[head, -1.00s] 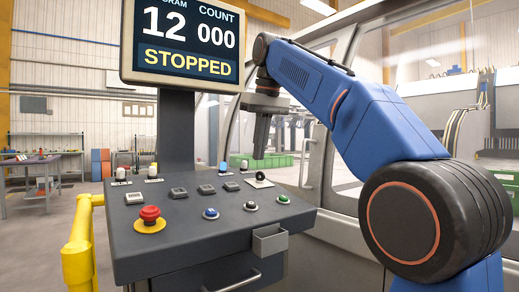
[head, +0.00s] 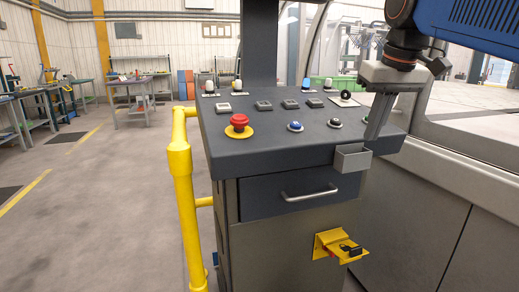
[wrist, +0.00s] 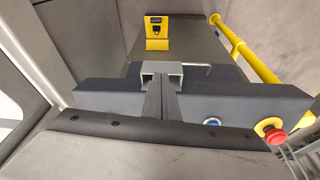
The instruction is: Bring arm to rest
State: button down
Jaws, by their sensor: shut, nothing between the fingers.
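My gripper (head: 374,140) hangs tilted downward at the right front of the console in the head view. Its fingers are closed together with nothing between them. The fingertips appear close to the small grey holder (head: 352,158) on the console's front edge; I cannot tell whether they touch it. In the wrist view, the closed fingers (wrist: 158,92) point toward this holder (wrist: 172,69). My blue arm shows at the top right of the head view, mostly cut off.
The sloped console (head: 260,155) carries a red stop button (head: 239,122) and several smaller buttons. A drawer handle (head: 310,193) and yellow bracket (head: 340,246) stick out in front. A yellow rail (head: 180,190) stands at its left. The floor (head: 90,220) further left is clear.

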jog(key=s+d+f, duration=0.1)
jog(key=s+f, duration=0.5)
jog(key=f, duration=0.4)
jog(key=s+d+f+m, duration=0.1)
jog(key=s+f, duration=0.5)
jog(key=f, duration=0.5)
jog(key=s+d+f+m+t, duration=0.1)
jog(key=s+f, duration=0.6)
jog(key=f, duration=0.4)
jog(key=shift+f+h, duration=0.15)
jog(key=shift+h, duration=0.15)
